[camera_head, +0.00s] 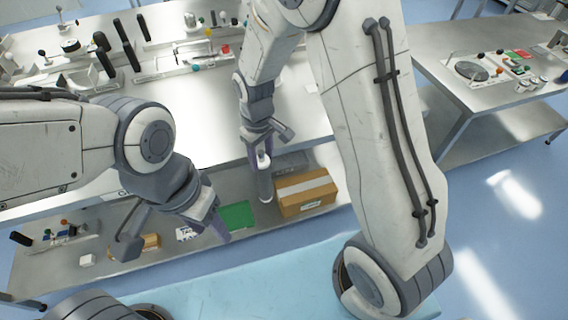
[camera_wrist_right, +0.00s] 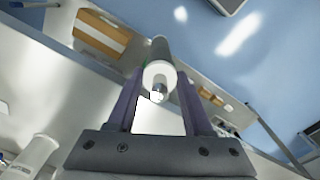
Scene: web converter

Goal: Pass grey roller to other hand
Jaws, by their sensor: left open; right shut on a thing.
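The grey roller (camera_head: 265,187) hangs down from my right gripper (camera_head: 263,153) in the middle of the head view, roughly upright. The right gripper is shut on its upper end. In the right wrist view, the roller (camera_wrist_right: 160,55) sits between the two purple fingers, its round, light end facing the camera. My left gripper (camera_head: 220,229) is open and empty, lower and to the left of the roller in the head view. There is a clear gap in the picture between it and the roller. Its fingers are partly hidden by its own wrist.
The metal workbench (camera_head: 300,104) holds black handled tools and small parts at the back. Its lower shelf (camera_head: 165,262) carries a cardboard box (camera_head: 306,194), a green board (camera_head: 238,215) and small items. Another metal table (camera_head: 438,92) stands at the right.

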